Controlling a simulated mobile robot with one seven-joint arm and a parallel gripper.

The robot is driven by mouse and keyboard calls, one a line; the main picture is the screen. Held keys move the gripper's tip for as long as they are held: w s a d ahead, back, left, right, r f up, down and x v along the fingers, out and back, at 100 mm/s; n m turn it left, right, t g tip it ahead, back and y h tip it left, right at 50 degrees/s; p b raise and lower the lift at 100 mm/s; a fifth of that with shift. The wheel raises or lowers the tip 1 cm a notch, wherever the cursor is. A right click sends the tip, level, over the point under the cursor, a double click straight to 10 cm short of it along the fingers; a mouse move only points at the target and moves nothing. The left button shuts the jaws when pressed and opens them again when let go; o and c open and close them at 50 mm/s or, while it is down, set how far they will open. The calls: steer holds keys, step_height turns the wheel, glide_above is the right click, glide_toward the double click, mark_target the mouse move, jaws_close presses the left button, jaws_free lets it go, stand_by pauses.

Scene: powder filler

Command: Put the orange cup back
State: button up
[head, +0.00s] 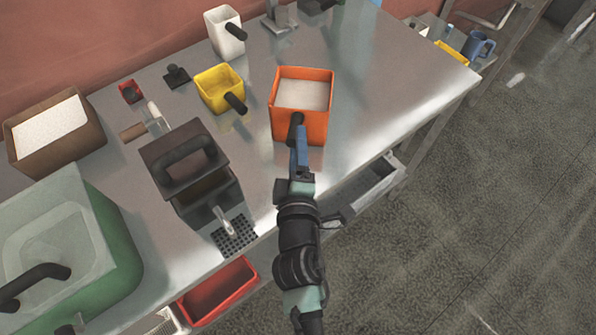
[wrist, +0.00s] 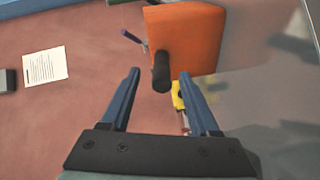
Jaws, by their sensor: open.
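The orange cup (head: 315,127) is a square container filled with white powder, standing upright on the metal table. Its black handle (head: 296,121) points toward my arm. My gripper (head: 300,145) is at the handle's near end, with its blue fingers open. In the wrist view, the orange cup (wrist: 188,38) is ahead, and its black handle (wrist: 161,75) sticks out between the open fingers of my gripper (wrist: 160,75). I cannot tell whether either finger touches the handle. The handle's near end is partly hidden by my gripper in the head view.
A yellow cup (head: 219,90) and a white cup (head: 224,35) stand left of and behind the orange cup. A dark filler machine (head: 186,162) stands to the left. A brown box of powder (head: 55,133) is far left. The table (head: 385,75) is clear right of the orange cup.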

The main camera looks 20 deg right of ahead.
steer(key=b+v, duration=0.1)
steer(key=v, duration=0.5)
steer(key=shift+s, duration=0.25)
steer(key=shift+a+r, duration=0.1)
steer(key=w+a+r+m+t, duration=0.15)
steer(key=w+r+m, duration=0.25)
steer(key=r, duration=0.8)
steer(key=w+a+r+m+t, duration=0.1)
steer(key=w+r+m+t, duration=0.2)
steer(key=r, duration=1)
steer(key=s+a+r+m+t+y, duration=0.1)
steer(key=s+a+r+t, duration=0.1)
steer(key=r, duration=0.7)
steer(key=s+a+r+m+t+y, duration=0.2)
steer(key=s+r, duration=0.2)
steer(key=r, duration=0.5)
steer(key=s+a+r+m+t+y, duration=0.1)
steer(key=s+a+r+m+t, duration=0.1)
steer(key=r, duration=0.7)
steer(key=shift+s+a+t+y, duration=0.3)
steer(key=shift+s+t, duration=0.15)
steer(key=shift+s, duration=0.25)
steer(key=shift+r, duration=0.1)
